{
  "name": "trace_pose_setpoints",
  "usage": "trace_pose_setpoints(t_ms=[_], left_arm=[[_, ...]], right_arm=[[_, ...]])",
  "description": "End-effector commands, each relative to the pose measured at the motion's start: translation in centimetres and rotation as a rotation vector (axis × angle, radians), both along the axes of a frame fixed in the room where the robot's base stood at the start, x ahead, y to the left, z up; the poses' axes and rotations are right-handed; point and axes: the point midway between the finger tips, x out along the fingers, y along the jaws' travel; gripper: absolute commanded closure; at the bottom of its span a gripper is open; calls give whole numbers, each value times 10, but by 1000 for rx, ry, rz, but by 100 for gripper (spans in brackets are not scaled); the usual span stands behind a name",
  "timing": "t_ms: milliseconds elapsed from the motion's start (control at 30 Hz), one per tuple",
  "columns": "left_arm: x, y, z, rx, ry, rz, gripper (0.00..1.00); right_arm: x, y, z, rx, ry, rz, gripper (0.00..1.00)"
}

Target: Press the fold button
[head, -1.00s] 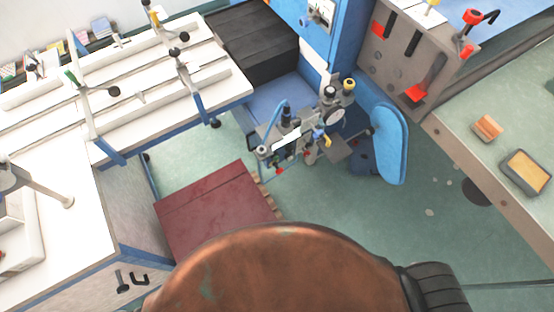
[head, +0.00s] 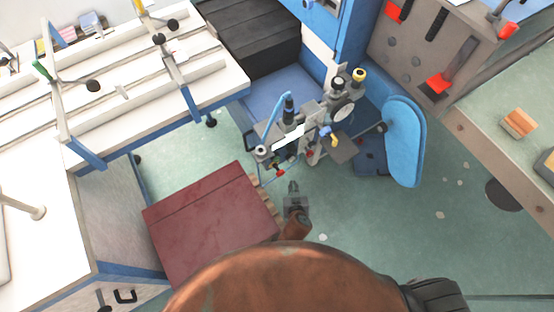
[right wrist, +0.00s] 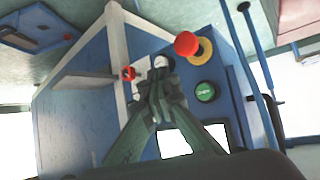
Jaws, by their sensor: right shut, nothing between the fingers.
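A green button (right wrist: 205,91) with unreadable lettering is on the panel, right of and below the fingertips. A red mushroom button (right wrist: 187,45) with a yellow ring sits above it. A small red knob (right wrist: 128,73) is left of the fingertips. No label names the fold button. My left gripper is not in view.
A dark red box (head: 210,225) stands on the floor left of my right gripper. A white work table (head: 120,110) with clamps fills the left. A blue padded part (head: 404,140) juts out on the right. Green floor (head: 400,240) is open to the lower right.

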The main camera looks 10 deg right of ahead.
Motion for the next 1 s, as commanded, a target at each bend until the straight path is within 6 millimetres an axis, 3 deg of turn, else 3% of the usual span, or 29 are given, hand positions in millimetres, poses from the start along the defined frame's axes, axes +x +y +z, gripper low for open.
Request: trace_pose_setpoints(t_ms=[133,567,1000], left_arm=[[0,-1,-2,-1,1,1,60],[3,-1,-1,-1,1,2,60],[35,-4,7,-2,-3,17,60]], right_arm=[[6,2,11,5,-24,-13,100],[11,4,11,6,-25,-12,100],[62,26,9,6,-24,-10,100]])
